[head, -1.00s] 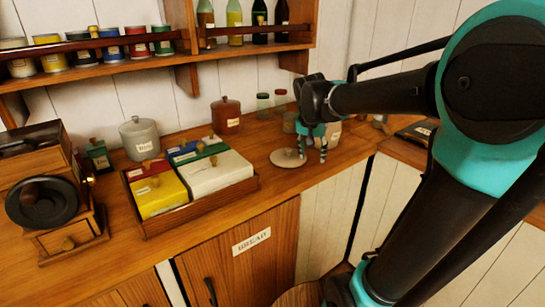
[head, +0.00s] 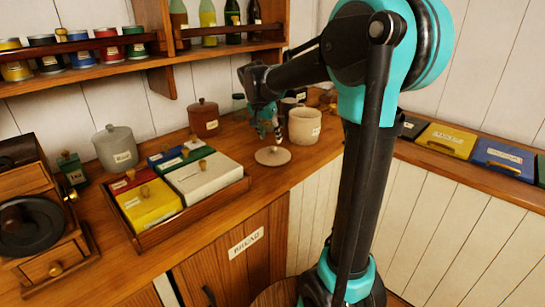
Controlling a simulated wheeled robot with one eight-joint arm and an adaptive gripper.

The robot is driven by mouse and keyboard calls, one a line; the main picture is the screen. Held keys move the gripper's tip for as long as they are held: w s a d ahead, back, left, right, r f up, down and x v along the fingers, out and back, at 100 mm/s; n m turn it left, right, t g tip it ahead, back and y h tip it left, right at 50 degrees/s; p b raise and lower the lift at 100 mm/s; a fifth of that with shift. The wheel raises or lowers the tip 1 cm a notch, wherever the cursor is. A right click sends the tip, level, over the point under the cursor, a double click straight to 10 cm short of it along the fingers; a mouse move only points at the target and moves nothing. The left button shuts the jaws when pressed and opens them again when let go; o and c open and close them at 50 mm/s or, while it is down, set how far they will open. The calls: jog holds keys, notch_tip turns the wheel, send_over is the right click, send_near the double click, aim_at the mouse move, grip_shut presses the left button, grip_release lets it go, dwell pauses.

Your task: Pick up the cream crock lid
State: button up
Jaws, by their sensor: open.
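The cream crock lid (head: 273,157) is a flat, round, beige disc with a small knob, lying on the wooden counter near its front edge. The cream crock (head: 304,127) stands open just behind and right of it, with a label on its side. My gripper (head: 269,134) is open and empty, pointing down above the far side of the lid. Its fingertips look close to the knob, but whether they touch it I cannot tell.
A wooden tray (head: 218,202) of coloured boxes sits left of the lid. A red-brown canister (head: 204,118) and a grey canister (head: 116,147) stand behind it. A bottle shelf (head: 228,46) overhangs the back. Coloured boxes (head: 447,139) line the right counter.

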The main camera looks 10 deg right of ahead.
aim_at(272, 147)
jog(key=shift+a+x, duration=0.15)
jog(key=shift+x, duration=1.6)
jog(key=shift+a+x, duration=0.15)
jog(key=shift+x, duration=1.6)
grip_shut()
